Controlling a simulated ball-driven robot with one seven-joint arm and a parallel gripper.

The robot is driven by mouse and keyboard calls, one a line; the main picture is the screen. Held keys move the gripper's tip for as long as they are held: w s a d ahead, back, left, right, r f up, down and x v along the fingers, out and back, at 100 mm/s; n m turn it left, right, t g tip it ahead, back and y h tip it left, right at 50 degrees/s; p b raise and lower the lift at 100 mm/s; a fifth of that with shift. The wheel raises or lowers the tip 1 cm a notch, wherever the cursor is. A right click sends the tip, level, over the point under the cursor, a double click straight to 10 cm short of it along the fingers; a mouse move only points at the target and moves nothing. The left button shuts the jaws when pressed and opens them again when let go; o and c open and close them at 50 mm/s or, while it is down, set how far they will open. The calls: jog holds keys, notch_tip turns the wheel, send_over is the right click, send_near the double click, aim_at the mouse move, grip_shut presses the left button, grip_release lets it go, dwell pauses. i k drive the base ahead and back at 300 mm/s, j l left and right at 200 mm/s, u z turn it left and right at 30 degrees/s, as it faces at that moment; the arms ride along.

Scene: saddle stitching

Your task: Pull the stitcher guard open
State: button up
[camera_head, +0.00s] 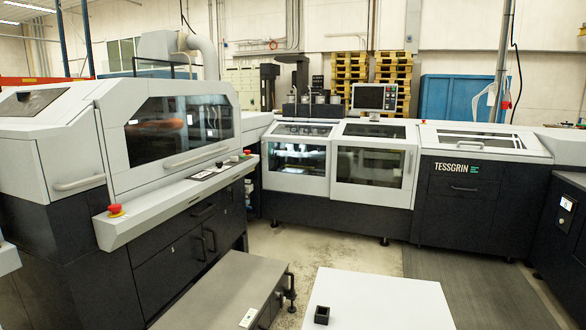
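Several windowed guards show, and I cannot tell for sure which is the stitcher guard. The large guard (140,157) on the left machine has a dark window and a long bar handle (196,157) along its lower edge; it looks closed. The middle machine has two pale-framed windowed guards side by side, a left one (297,179) and a right one (369,187). Both look closed, and the right one has an upright handle (409,161) at its right edge. My gripper is not in view.
A ledge with red stop buttons (115,211) juts out below the left guard. A low grey bench (215,285) stands in front of it. A white flat surface with a small black box (322,315) lies at bottom centre. Bare floor (290,248) shows before the middle machine.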

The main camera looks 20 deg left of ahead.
aim_at(297, 159)
jog(key=i+l+z, duration=0.25)
jog(key=i+z, duration=0.3)
jog(key=i, duration=0.2)
jog(key=i+l+z, duration=0.15)
jog(key=i, duration=0.75)
jog(key=i+l+z, duration=0.15)
jog(key=i, duration=0.75)
jog(key=i+j+u, duration=0.15)
jog(key=i+u, duration=0.3)
jog(key=i, duration=0.5)
jog(key=i+l+u, duration=0.15)
jog(key=i+u, duration=0.25)
jog(key=i, duration=0.55)
jog(key=i+j+u, duration=0.1)
jog(key=i+u, duration=0.2)
jog(key=i, duration=0.2)
jog(key=i+u, duration=0.3)
jog(key=i, duration=0.15)
jog(key=i+l+u, duration=0.15)
jog(key=i+u, duration=0.15)
jog(key=i, duration=0.15)
jog(key=i+l+u, duration=0.25)
jog(key=i, duration=0.25)
jog(key=i+j+u, duration=0.2)
jog(key=i+u, duration=0.15)
jog(key=i, duration=0.25)
jog(key=i+u, duration=0.3)
jog(key=i, duration=0.35)
jog(key=i+u, duration=0.35)
jog(key=i, duration=0.25)
